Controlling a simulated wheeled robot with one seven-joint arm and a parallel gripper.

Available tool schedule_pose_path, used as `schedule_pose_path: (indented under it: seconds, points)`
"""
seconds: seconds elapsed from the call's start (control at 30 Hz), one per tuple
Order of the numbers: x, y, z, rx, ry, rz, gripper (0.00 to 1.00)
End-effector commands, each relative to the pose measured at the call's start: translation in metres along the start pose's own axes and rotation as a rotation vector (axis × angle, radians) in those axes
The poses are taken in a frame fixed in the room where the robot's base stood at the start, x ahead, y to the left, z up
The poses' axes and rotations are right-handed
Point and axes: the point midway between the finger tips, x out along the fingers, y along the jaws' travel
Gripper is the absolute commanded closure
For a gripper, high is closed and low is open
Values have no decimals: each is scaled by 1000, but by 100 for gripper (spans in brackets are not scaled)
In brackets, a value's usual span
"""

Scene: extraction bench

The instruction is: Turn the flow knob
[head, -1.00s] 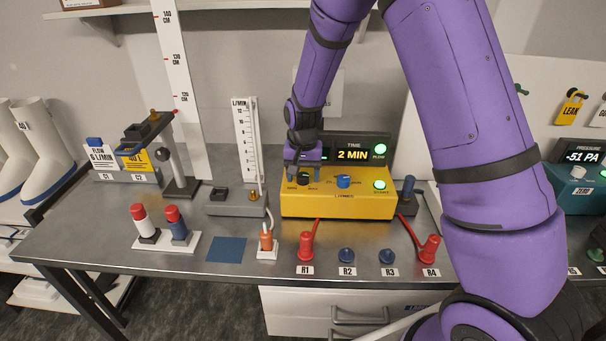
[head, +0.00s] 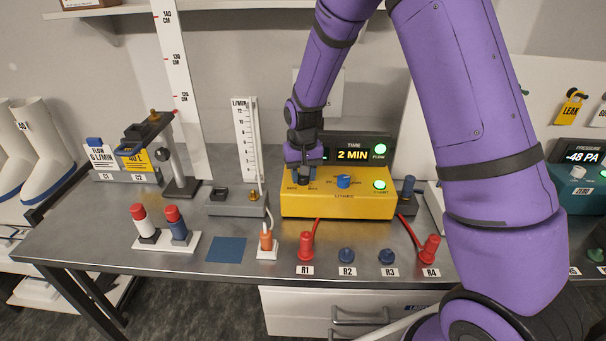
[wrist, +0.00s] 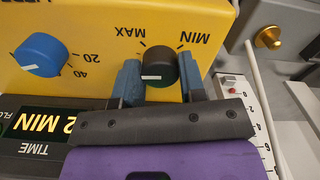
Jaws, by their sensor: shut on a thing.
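The flow knob is a small black knob (wrist: 159,62) with a white mark, between the MAX and MIN labels on the yellow box (head: 340,206). My gripper (wrist: 159,75) has one finger on each side of the knob and is shut on it in the wrist view. In the head view my gripper (head: 301,179) is over the left part of the box top and largely hides the knob. In the wrist view the white mark is on the knob's side nearest the gripper palm.
A blue knob (head: 344,181) sits right of the gripper on the same box. The display (head: 352,155) behind reads 2 MIN. A flowmeter column (head: 246,140) stands to the left. Red plugs R1 (head: 306,247) and R4 (head: 430,249) stand in front.

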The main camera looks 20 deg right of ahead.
Motion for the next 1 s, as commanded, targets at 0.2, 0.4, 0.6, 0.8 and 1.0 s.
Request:
schedule_pose_path:
  seconds: [0.2, 0.4, 0.6, 0.8, 1.0]
  points:
    - [0, 0, 0, -136, -1, 0, 86]
    - [0, 1, 0, -218, -1, 0, 86]
    - [0, 0, 0, -255, -1, 0, 86]
    - [0, 0, 0, -260, -1, 0, 86]
    - [0, 0, 0, -259, -2, 0, 58]
